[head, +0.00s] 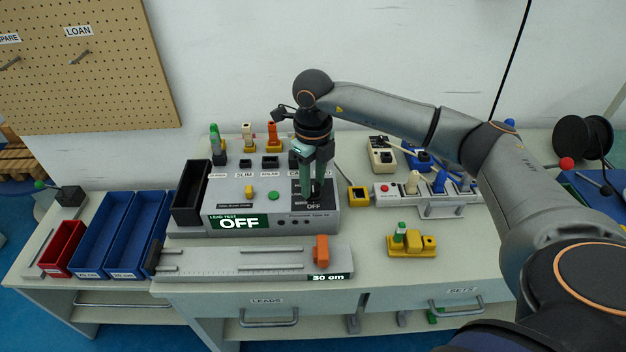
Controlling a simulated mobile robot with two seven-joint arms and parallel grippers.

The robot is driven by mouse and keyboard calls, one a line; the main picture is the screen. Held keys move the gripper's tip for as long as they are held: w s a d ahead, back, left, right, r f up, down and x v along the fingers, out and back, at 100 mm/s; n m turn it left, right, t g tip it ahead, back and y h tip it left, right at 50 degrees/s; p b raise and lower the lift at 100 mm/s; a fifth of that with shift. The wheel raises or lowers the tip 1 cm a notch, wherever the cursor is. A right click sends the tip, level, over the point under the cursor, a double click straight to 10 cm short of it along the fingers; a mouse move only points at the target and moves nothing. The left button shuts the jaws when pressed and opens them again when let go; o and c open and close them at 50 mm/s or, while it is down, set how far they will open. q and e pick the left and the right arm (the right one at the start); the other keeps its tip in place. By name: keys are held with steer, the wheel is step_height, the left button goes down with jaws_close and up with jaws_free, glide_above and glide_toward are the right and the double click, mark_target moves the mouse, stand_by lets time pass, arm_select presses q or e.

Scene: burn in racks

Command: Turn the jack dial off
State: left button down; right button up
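A grey test unit (262,221) stands on the bench, with a green-lit display (239,222) reading "LOAD TEST OFF" on its front. A black panel (315,207) marked "OFF" is at the right of its top. My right gripper (312,190) points straight down over this panel, with its fingers low at the panel. A dark knob-like part shows at the fingertips. The dial is mostly hidden by the fingers, and I cannot tell whether they grip it. My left gripper is not in view.
A yellow knob (249,191) and a green button (273,195) sit left of the panel. A 30 cm slide rail (250,263) with an orange block (321,251) lies in front. A power strip (428,190) stands right. Several connectors stand behind.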

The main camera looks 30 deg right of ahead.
mark_target(314, 187)
steer(key=o, duration=0.5)
steer(key=shift+c, duration=0.2)
step_height(314, 187, up, 13)
steer(key=shift+f, duration=0.2)
steer(key=shift+s, duration=0.1)
stand_by(0.4)
